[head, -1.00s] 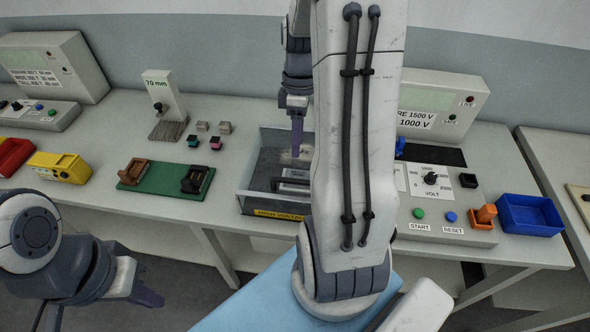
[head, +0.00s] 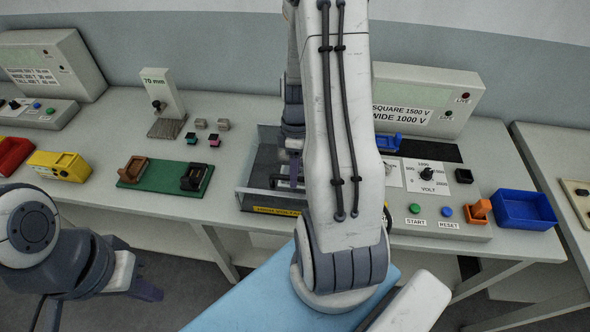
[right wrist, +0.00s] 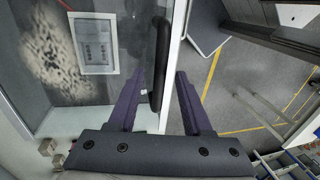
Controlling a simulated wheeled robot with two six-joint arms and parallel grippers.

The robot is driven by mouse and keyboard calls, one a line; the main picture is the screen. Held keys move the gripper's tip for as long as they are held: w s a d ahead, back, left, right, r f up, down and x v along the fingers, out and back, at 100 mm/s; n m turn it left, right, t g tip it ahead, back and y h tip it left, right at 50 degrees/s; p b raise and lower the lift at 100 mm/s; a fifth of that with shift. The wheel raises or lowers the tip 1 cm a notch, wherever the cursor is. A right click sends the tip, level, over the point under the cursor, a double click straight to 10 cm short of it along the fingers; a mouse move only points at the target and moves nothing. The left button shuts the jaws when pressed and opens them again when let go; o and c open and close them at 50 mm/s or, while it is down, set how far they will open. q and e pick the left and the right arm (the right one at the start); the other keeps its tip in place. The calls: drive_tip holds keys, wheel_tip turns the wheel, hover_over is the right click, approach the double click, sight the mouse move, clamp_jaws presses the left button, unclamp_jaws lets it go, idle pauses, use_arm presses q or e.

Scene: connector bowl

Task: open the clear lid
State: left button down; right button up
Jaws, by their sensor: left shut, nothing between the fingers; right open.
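The clear lid (right wrist: 118,22) covers a grey box, seen through it in the right wrist view. A dark bar handle (right wrist: 160,45) runs along the lid's edge. My right gripper (right wrist: 161,75) is open, with one finger on each side of the handle's near part; I cannot tell whether they touch it. In the head view, the box (head: 262,157) with its yellow high voltage label stands at the bench front, and my right gripper (head: 291,175) is down at it, partly hidden by my arm. My left gripper (head: 148,291) is shut and empty, low at the left before the bench.
A green board (head: 165,183) with brown and black holders lies left of the box. A console with a dial (head: 427,174) and buttons stands right, beside a blue bin (head: 525,209). The floor before the bench is open.

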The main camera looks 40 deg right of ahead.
clamp_jaws()
idle(1.3)
